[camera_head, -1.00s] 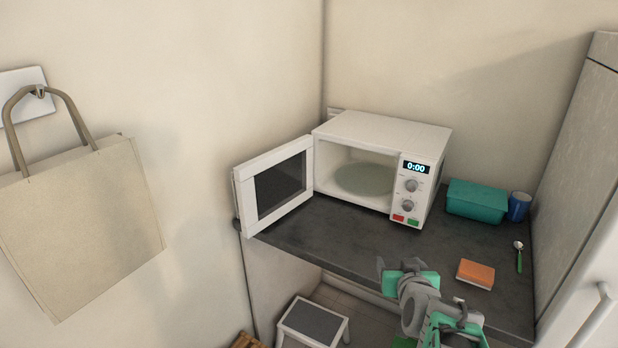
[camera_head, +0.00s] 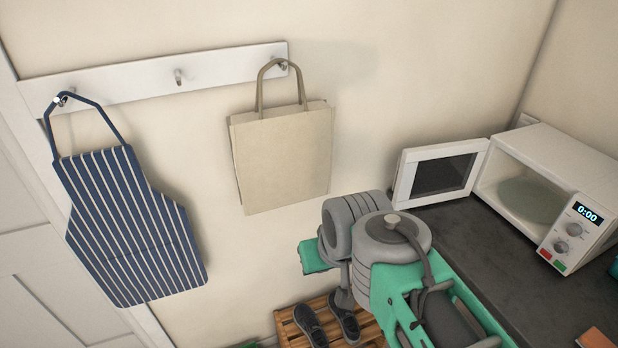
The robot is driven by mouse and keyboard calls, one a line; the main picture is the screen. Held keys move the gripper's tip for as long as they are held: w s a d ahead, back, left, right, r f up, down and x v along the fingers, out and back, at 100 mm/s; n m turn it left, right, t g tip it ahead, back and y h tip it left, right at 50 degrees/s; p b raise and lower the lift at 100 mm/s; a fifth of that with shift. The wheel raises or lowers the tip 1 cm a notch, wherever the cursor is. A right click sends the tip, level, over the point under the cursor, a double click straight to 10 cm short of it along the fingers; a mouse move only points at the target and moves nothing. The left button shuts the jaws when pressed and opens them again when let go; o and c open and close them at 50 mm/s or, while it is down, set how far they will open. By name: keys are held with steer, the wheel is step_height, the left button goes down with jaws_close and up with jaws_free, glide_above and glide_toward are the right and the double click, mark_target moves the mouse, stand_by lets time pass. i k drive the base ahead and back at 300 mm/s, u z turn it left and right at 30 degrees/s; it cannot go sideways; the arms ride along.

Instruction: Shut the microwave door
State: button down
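The white microwave (camera_head: 558,184) stands on the dark counter at the right, its front facing down and left. Its door (camera_head: 440,172) is wide open, swung out to the left near the wall. The glass turntable shows inside, with nothing on it. My grey and green arm is in the lower middle, in front of the counter's left end and below the door in the picture. My gripper is not clearly seen; the arm's own links hide it or it lies out of sight. I see no contact between the arm and the door.
The dark counter (camera_head: 490,262) is bare in front of the microwave; an orange sponge (camera_head: 597,338) lies at its lower right. A beige bag (camera_head: 281,155) and a striped apron (camera_head: 130,225) hang from the wall rack. Shoes (camera_head: 327,322) stand on a wooden slatted rack below.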

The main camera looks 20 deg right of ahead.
mark_target(424, 175)
steer(key=u, duration=1.05)
steer(key=k, duration=0.4)
steer(key=z, duration=0.45)
steer(key=i, duration=0.7)
